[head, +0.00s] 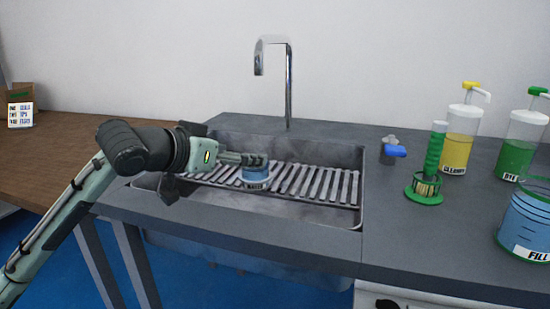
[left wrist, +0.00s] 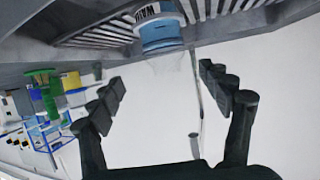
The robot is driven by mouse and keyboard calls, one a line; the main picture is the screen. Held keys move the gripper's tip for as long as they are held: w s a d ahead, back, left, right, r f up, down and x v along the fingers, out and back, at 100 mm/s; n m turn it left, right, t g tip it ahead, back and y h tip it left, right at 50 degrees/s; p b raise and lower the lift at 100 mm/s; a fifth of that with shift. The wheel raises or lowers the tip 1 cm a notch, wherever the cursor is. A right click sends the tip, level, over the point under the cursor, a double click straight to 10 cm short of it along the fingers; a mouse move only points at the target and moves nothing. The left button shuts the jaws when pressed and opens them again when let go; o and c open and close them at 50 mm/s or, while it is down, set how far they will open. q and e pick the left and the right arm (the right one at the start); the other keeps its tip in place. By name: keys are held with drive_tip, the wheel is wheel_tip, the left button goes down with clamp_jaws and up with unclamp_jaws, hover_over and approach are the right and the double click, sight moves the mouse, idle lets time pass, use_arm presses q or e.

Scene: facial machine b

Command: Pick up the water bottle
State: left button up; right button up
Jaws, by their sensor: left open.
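The water bottle (head: 256,175) stands on the slatted rack in the sink, with a blue lower part and a white label. My left gripper (head: 258,160) is at the bottle's upper part in the head view and hides its top. In the left wrist view, the bottle (left wrist: 160,35) shows upside down at the top, its label reading partly "WATE". My left gripper (left wrist: 160,78) is open there, its dark fingers spread to either side of the bottle's clear upper part. I cannot tell whether a finger touches it. My right gripper is not in view.
The metal rack (head: 318,184) lies inside the sink, under a tall faucet (head: 289,85). On the right counter stand a green brush holder (head: 425,190), a yellow cleaner bottle (head: 459,140), a green bottle (head: 518,145) and a blue-filled container (head: 528,220).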

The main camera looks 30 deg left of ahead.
use_arm(q)
drive_tip(key=x, duration=0.7)
drive_tip(key=shift+w+a+f, duration=0.15)
drive_tip(key=shift+w+a, duration=0.2)
drive_tip(key=c, duration=1.4)
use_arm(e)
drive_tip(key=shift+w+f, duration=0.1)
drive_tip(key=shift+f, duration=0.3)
